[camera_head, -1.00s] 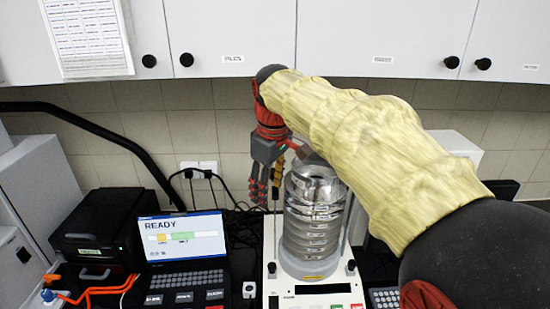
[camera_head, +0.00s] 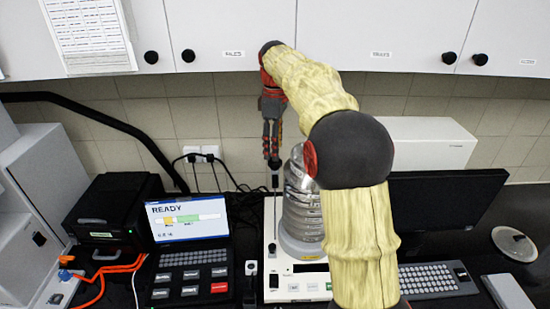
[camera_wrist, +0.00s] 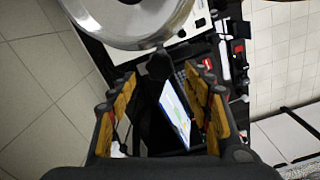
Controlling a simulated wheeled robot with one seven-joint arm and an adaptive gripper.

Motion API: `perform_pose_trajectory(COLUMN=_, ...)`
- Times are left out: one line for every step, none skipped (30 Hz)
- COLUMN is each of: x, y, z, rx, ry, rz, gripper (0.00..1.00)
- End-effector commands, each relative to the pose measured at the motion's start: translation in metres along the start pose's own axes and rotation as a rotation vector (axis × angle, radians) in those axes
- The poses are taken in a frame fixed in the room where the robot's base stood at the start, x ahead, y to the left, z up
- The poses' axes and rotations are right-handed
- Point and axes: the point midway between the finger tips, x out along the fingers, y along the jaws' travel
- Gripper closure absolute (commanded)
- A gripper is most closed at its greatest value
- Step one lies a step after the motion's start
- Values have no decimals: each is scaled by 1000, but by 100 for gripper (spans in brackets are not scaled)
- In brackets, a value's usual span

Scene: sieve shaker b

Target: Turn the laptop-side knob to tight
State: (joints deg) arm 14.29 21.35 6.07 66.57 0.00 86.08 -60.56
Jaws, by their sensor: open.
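The sieve shaker has a pale base (camera_head: 310,283) and a stack of clear and metal sieves (camera_head: 302,215). A thin rod stands on its laptop side, with a black knob (camera_head: 275,165) at its top. In the wrist view the dark knob (camera_wrist: 158,63) shows beside the round metal lid (camera_wrist: 128,18), between and just beyond my fingertips. My gripper (camera_head: 272,152) points down right above the knob. Its yellow-padded fingers are open in the wrist view (camera_wrist: 163,80), and nothing is held. Whether a finger touches the knob cannot be told.
The laptop (camera_head: 188,225) showing READY stands left of the shaker, beside a black box (camera_head: 112,215) with orange cables. A monitor (camera_head: 440,210) and keyboard (camera_head: 432,280) are at the right. Wall cabinets (camera_head: 300,35) hang above. My arm hides the shaker's right side.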

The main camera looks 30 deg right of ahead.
Motion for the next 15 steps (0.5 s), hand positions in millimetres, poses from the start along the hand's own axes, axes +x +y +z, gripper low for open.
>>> perform_pose_trajectory(x=9, y=-1, z=0, rx=0, ry=-1, rz=-2, gripper=50)
perform_pose_trajectory(x=14, y=-1, z=0, rx=0, ry=-1, rz=-2, gripper=50)
perform_pose_trajectory(x=20, y=-1, z=0, rx=0, ry=-1, rz=-2, gripper=50)
perform_pose_trajectory(x=24, y=-1, z=0, rx=0, ry=-1, rz=-1, gripper=50)
perform_pose_trajectory(x=28, y=-1, z=0, rx=0, ry=-1, rz=-1, gripper=50)
perform_pose_trajectory(x=32, y=-1, z=0, rx=0, ry=0, rz=-1, gripper=50)
perform_pose_trajectory(x=35, y=-1, z=0, rx=0, ry=0, rz=0, gripper=50)
perform_pose_trajectory(x=38, y=-1, z=0, rx=0, ry=0, rz=0, gripper=50)
perform_pose_trajectory(x=41, y=0, z=0, rx=0, ry=1, rz=1, gripper=50)
perform_pose_trajectory(x=43, y=0, z=0, rx=0, ry=0, rz=1, gripper=50)
perform_pose_trajectory(x=45, y=-1, z=0, rx=0, ry=0, rz=0, gripper=50)
perform_pose_trajectory(x=47, y=-1, z=0, rx=1, ry=0, rz=0, gripper=50)
perform_pose_trajectory(x=48, y=-1, z=0, rx=1, ry=0, rz=0, gripper=50)
perform_pose_trajectory(x=48, y=-1, z=0, rx=1, ry=0, rz=0, gripper=50)
perform_pose_trajectory(x=48, y=-1, z=0, rx=1, ry=0, rz=1, gripper=50)
